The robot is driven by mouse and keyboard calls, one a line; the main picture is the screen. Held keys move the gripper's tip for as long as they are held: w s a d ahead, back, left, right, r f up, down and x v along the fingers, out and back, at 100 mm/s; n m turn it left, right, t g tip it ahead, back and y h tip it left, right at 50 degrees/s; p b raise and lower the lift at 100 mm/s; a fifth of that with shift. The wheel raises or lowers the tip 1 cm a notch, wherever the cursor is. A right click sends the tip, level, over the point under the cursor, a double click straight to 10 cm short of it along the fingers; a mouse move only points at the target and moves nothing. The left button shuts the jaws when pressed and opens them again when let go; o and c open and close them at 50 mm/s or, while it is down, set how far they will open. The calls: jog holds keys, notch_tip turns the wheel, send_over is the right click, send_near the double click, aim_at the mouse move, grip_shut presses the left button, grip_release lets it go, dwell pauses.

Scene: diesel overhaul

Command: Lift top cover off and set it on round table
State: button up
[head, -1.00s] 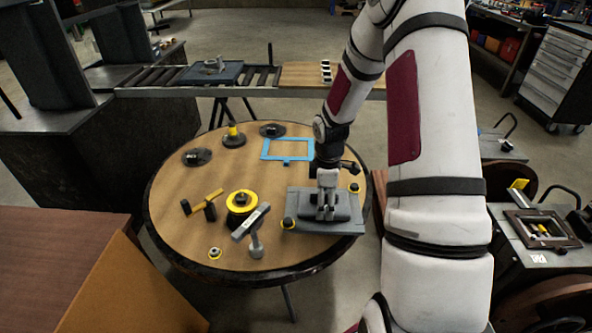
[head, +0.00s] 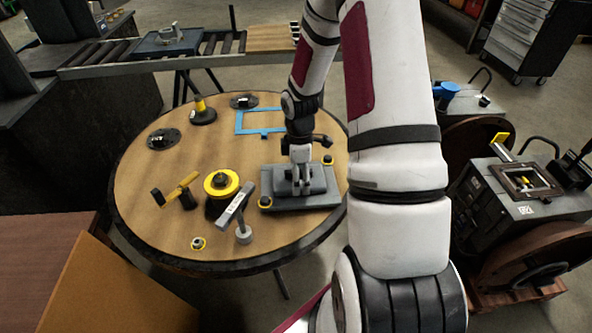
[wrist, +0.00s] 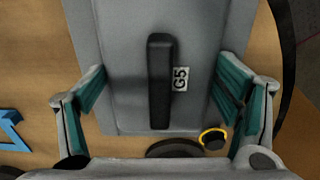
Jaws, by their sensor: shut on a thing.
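The top cover (head: 322,190) is a grey slab with a raised middle, at the right side of the round table (head: 165,225). It looks flat on the table top, though a small gap underneath could not be made out. In the wrist view the cover (wrist: 130,40) shows a black bar handle and a "G5" label. My gripper (head: 300,183) points down over the cover.
A blue frame (head: 240,122), a yellow-topped wheel (head: 221,184), a mallet-like tool (head: 234,204) and discs (head: 163,138) occupy the table. An open-topped machine (head: 500,205) stands at right. A roller conveyor (head: 130,60) is behind.

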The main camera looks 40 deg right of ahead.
jog(key=shift+f, duration=0.5)
jog(key=o, duration=1.3)
jog(key=shift+o, duration=0.2)
jog(key=shift+r, duration=0.1)
